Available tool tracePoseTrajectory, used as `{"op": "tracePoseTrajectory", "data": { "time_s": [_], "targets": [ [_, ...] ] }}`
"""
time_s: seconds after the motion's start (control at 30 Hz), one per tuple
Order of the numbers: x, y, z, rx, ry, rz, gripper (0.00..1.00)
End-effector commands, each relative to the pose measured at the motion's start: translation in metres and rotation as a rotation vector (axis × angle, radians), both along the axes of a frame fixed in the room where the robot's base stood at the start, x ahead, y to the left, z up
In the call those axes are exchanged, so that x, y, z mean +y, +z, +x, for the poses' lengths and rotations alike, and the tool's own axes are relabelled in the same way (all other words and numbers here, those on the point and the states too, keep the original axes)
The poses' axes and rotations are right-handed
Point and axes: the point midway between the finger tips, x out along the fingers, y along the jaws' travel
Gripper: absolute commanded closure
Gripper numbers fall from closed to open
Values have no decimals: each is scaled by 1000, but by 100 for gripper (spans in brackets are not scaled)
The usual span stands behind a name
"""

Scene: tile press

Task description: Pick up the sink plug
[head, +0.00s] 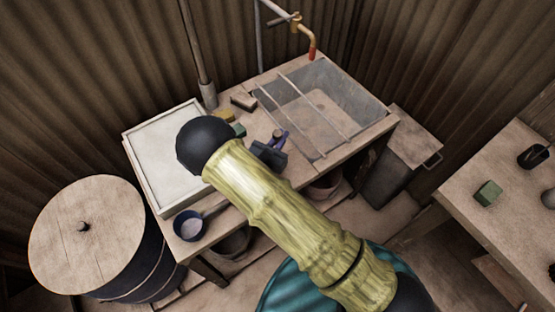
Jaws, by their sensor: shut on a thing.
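My gripper (277,142) is at the counter's front middle, just left of the sink basin, partly hidden behind my own arm. Its jaws are shut on a small dark piece (278,133), which I take to be the sink plug; it is too small and too covered to see its full shape. I cannot tell whether it still touches the counter (312,168). The grey sink basin (352,92) is right of the gripper, with two thin bars across its top.
A white-filled tray (160,145) is on the counter's left. A blue pan (190,227) is at the front left corner. A tap (311,45) hangs above the sink. A lidded barrel (85,235) stands left.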

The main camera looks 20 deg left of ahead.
Motion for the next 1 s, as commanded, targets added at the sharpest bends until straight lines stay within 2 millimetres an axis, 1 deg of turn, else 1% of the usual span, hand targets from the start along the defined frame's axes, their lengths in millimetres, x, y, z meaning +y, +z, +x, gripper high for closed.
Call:
{"op": "tracePoseTrajectory", "data": {
  "time_s": [0.23,0.37,0.47,0.8,0.9,1.0],
  "targets": [
    [0,3,0,-1,0,1,100],
    [1,13,0,-2,1,3,100],
    [1,26,0,-1,1,3,100],
    [0,83,0,-1,0,3,100],
    [0,93,0,-1,0,2,100],
    [0,99,0,0,0,0,100]
  ]
}}
